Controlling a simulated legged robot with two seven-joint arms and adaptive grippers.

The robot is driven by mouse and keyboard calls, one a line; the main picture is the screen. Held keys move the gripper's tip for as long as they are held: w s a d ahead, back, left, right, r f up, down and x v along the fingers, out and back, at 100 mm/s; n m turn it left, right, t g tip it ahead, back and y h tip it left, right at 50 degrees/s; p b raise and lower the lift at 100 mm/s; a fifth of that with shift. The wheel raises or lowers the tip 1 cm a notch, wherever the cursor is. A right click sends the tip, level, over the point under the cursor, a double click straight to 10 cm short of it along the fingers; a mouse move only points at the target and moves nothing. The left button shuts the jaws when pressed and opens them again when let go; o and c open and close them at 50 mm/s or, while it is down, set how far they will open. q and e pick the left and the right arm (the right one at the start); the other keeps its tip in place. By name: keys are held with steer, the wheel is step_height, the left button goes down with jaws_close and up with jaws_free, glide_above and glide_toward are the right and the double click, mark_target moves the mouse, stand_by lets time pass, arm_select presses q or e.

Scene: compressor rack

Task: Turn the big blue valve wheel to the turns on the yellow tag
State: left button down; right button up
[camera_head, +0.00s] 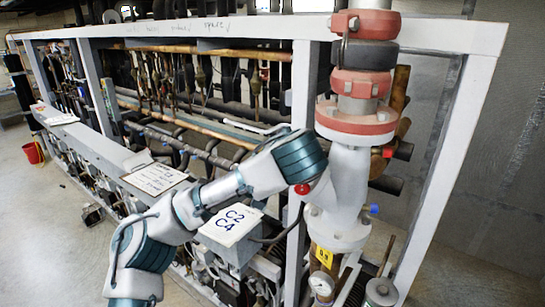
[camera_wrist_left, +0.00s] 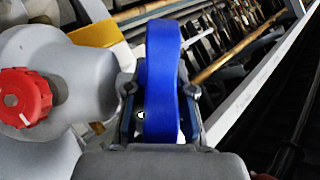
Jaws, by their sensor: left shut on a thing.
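The blue valve wheel (camera_wrist_left: 162,80) shows edge-on in the left wrist view as a thick blue rim. My left gripper (camera_wrist_left: 160,110) is shut on this rim, one finger on each side. In the head view my left arm reaches to the grey valve body (camera_head: 345,180); the gripper itself is hidden there. A small blue part (camera_head: 372,209) shows right of the valve body; I cannot tell if it belongs to the wheel. A yellow tag (camera_head: 323,256) hangs below the lower flange; its marking is too small to read surely. My right gripper is not in view.
A red knob (camera_wrist_left: 25,97) sits left of the wheel in the wrist view. The white rack frame (camera_head: 470,110) surrounds the valve pipe. A gauge (camera_head: 321,284) is below the tag. A white box marked C2 C4 (camera_head: 230,224) sits beneath my arm.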

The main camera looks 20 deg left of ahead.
arm_select(q)
steer(key=shift+r+n+g+y, duration=0.1)
steer(key=shift+n+g+y, duration=0.2)
steer(key=shift+g, duration=0.85)
steer(key=shift+r+n+g+y, duration=0.1)
steer(key=shift+n+g, duration=0.3)
steer(key=shift+g, duration=0.75)
steer(key=c, duration=1.3)
jaws_free()
steer(key=shift+w+d+f, duration=0.1)
steer(key=shift+w, duration=0.1)
steer(key=shift+d, duration=0.1)
steer(key=v, duration=1.2)
steer(key=shift+w+d, duration=0.2)
steer(key=shift+w, duration=0.05)
